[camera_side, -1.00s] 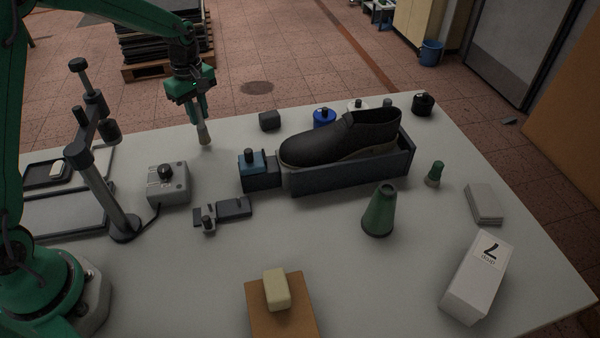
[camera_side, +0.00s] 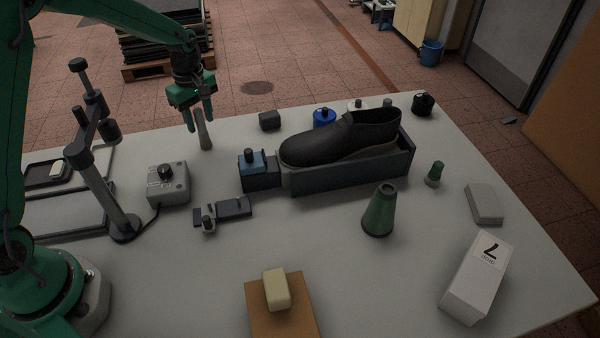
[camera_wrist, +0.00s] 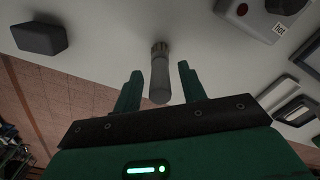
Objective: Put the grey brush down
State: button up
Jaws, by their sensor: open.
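The grey brush (camera_side: 203,130) stands upright, or nearly so, on the far part of the table, left of the dark block. In the wrist view the brush (camera_wrist: 160,75) shows between the two green fingers, with clear gaps on both sides. My gripper (camera_side: 198,118) is open at the upper part of the brush, its fingers apart and not closed on it. It also shows at the bottom of the wrist view (camera_wrist: 158,88).
A control box with a knob (camera_side: 168,183) stands to the left front. A dark block (camera_side: 269,120) and a shoe (camera_side: 345,138) in a dark tray (camera_side: 355,175) are to the right. A green cone (camera_side: 379,212) stands further right. The table's far edge is close behind the brush.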

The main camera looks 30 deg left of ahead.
jog(key=shift+r, duration=0.1)
notch_tip(320, 180, up, 12)
jog(key=shift+f, duration=0.15)
jog(key=shift+r, duration=0.25)
dwell(0.3)
dwell(0.5)
jog(key=s+d+r+m+t, duration=0.35)
jog(key=s+r+m, duration=0.45)
jog(key=s, duration=0.5)
jog(key=s+d+f+m+t, duration=0.2)
jog(key=s+m, duration=0.6)
jog(key=s, duration=0.4)
jog(key=shift+s+d+f, duration=0.15)
jog(key=shift+d+f, duration=0.05)
jog(key=shift+d, duration=0.35)
